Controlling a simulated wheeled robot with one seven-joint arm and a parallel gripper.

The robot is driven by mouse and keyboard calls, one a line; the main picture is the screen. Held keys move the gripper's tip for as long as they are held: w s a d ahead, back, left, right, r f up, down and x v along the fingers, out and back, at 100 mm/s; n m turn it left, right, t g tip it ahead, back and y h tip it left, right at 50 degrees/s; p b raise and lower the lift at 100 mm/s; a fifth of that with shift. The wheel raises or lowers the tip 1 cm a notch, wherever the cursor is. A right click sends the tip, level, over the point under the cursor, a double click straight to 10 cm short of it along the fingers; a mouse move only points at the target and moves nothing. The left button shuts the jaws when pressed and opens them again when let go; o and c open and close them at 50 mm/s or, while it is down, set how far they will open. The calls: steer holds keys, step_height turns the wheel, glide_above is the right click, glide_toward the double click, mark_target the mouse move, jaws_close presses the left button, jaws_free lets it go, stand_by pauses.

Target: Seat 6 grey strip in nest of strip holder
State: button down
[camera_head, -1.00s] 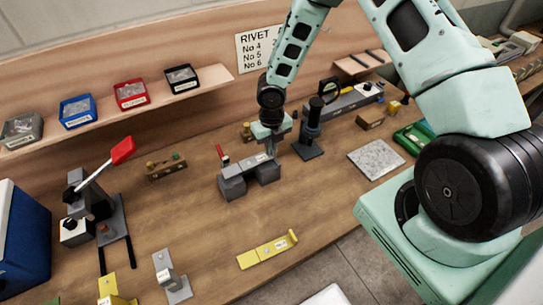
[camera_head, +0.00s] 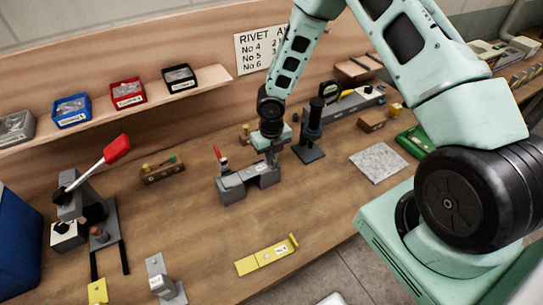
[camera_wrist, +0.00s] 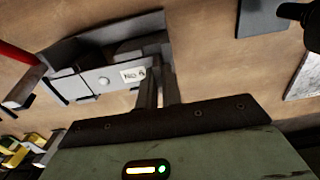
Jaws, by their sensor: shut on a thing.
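The strip holder (camera_head: 233,195) is a grey block stand on the bench. The grey strip (camera_head: 243,174) lies along the top of the holder, and in the wrist view the strip (camera_wrist: 102,80) shows a round button and a label that looks like "No 6". My gripper (camera_head: 272,157) is at the strip's right end, low over the holder. In the wrist view my gripper (camera_wrist: 158,92) has its two fingers close together on the strip's labelled end. The fingers partly hide that end, so I cannot tell if the strip is fully down in the nest.
A red-tipped clamp (camera_head: 217,153) stands at the holder's left end. A dark post stand (camera_head: 311,135) is close on the right. A yellow strip (camera_head: 265,257) lies in front. A red-handled press (camera_head: 80,210) is at left. Bench between them is bare.

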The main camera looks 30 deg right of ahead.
steer(key=c, duration=1.6)
jaws_free()
steer(key=shift+s+f, duration=0.2)
steer(key=shift+f, duration=0.25)
steer(key=shift+o, duration=0.2)
steer(key=shift+d, duration=0.1)
step_height(320, 180, up, 13)
steer(key=b, duration=0.2)
steer(key=s+a+r+m, duration=0.5)
steer(key=s+m, duration=0.3)
steer(key=m, duration=0.1)
steer(key=s+a+r+m, duration=0.4)
steer(key=s+r+m, duration=0.1)
steer(key=s+m, duration=0.4)
steer(key=s+a+r+m, duration=0.5)
steer(key=s+m, duration=0.4)
steer(key=m, duration=0.1)
steer(key=shift+s+a+y, duration=0.15)
steer(key=shift+a+y, duration=0.15)
steer(key=shift+a, duration=0.05)
